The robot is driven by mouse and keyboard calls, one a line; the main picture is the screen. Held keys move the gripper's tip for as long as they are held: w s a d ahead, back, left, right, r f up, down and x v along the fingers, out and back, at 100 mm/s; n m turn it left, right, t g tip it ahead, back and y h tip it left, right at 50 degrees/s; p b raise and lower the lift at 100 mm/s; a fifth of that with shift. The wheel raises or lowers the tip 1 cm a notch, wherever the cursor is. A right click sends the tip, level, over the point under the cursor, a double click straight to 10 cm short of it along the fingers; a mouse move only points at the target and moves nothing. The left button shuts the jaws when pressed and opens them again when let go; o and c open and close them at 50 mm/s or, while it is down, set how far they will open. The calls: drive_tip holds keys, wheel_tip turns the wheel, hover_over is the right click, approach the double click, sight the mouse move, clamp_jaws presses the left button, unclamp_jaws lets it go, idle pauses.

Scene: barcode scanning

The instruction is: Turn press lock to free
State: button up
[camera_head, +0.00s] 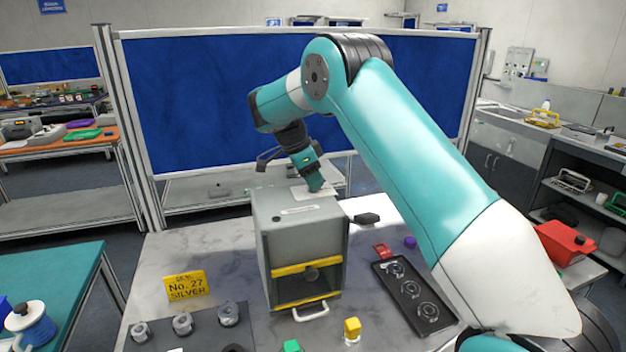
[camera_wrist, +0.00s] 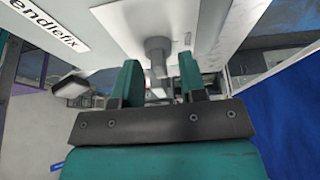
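The press (camera_head: 300,238) is a grey box with yellow-striped bars and a front handle, standing on the grey table. A dark knob (camera_head: 367,218) sticks out at its right side. My gripper (camera_head: 316,186) points down behind the press's top, near a pale plate (camera_head: 310,199). In the wrist view my gripper (camera_wrist: 160,80) has its two teal fingers apart, with a grey knob on a stem (camera_wrist: 157,48) seen in the gap, in line with the fingers. I cannot tell whether they touch it. Which part is the lock is not clear.
A black tray (camera_head: 412,293) with round parts lies right. A blue partition (camera_head: 210,100) stands behind. Some table left of the press is clear.

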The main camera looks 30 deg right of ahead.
clamp_jaws()
drive_tip(key=shift+f+n+b, duration=0.15)
drive_tip(key=shift+n+b, duration=0.25)
drive_tip(key=shift+b, duration=0.15)
drive_tip(key=shift+n+b, duration=0.3)
drive_tip(key=shift+b, duration=0.05)
drive_tip(key=n+t+b, duration=0.1)
drive_tip(key=n+b, duration=0.1)
drive_tip(key=n+t+b, duration=0.1)
drive_tip(key=n, duration=0.1)
drive_tip(key=shift+s+f+b, duration=0.15)
drive_tip(key=shift+b, duration=0.25)
drive_tip(key=n+t+b, duration=0.1)
drive_tip(key=n+b, duration=0.1)
drive_tip(key=n, duration=0.1)
drive_tip(key=n+t+y+b, duration=0.1)
drive_tip(key=n, duration=0.2)
drive_tip(key=shift+s+d+b, duration=0.1)
drive_tip(key=shift+d+b, duration=0.05)
drive_tip(key=shift+b, duration=0.2)
drive_tip(key=n+y, duration=0.1)
drive_tip(key=n, duration=0.2)
drive_tip(key=n+t+b, duration=0.1)
drive_tip(key=n, duration=0.2)
drive_tip(key=shift+r+y, duration=0.2)
drive_tip(key=shift+y, duration=0.2)
drive_tip(key=shift+n, duration=0.4)
